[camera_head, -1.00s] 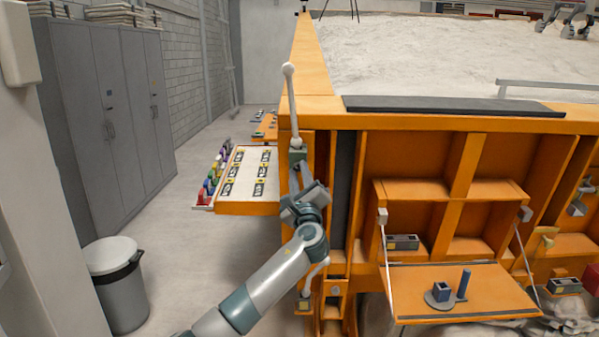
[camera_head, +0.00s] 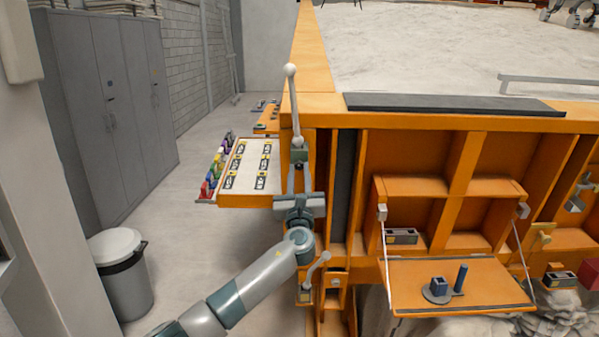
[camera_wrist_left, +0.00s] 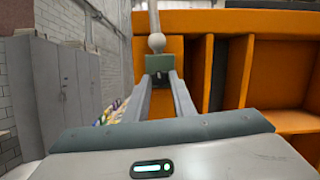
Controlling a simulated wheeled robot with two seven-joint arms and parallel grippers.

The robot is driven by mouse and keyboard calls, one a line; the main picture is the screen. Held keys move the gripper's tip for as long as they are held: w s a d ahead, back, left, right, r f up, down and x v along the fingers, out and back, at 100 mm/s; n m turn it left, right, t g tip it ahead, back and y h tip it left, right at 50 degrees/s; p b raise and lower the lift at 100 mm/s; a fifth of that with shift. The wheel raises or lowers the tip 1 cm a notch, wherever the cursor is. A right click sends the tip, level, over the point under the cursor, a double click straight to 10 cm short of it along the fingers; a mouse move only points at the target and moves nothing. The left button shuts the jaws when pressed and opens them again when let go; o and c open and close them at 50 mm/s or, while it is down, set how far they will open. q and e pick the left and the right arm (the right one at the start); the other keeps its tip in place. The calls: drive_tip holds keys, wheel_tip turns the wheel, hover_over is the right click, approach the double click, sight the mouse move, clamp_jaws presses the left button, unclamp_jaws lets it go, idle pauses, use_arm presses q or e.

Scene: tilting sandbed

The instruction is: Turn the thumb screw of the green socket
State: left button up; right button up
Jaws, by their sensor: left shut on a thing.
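The green socket (camera_head: 299,154) is fixed on the orange corner post of the sandbed. A grey lever with a white ball (camera_head: 290,70) stands up from it. In the left wrist view the green socket (camera_wrist_left: 157,63) lies straight ahead, beyond the fingers. My left gripper (camera_head: 299,172) is just below the socket, with its fingers pointing up at it. My right gripper is not in view.
A second lever (camera_head: 317,268) sits lower on the post, right of my left arm. A tray of labelled slots (camera_head: 234,200) juts out at the left. A fold-down orange shelf (camera_head: 410,301) holds blue parts on the right. A bin (camera_head: 122,275) stands on the floor at left.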

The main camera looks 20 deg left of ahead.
use_arm(q)
drive_tip(key=shift+f, duration=0.2)
drive_tip(key=o, duration=1)
drive_tip(key=shift+r, duration=0.1)
drive_tip(key=shift+s, duration=0.15)
drive_tip(key=b+v, duration=0.6)
drive_tip(key=v, duration=1.1)
drive_tip(key=shift+d, duration=0.15)
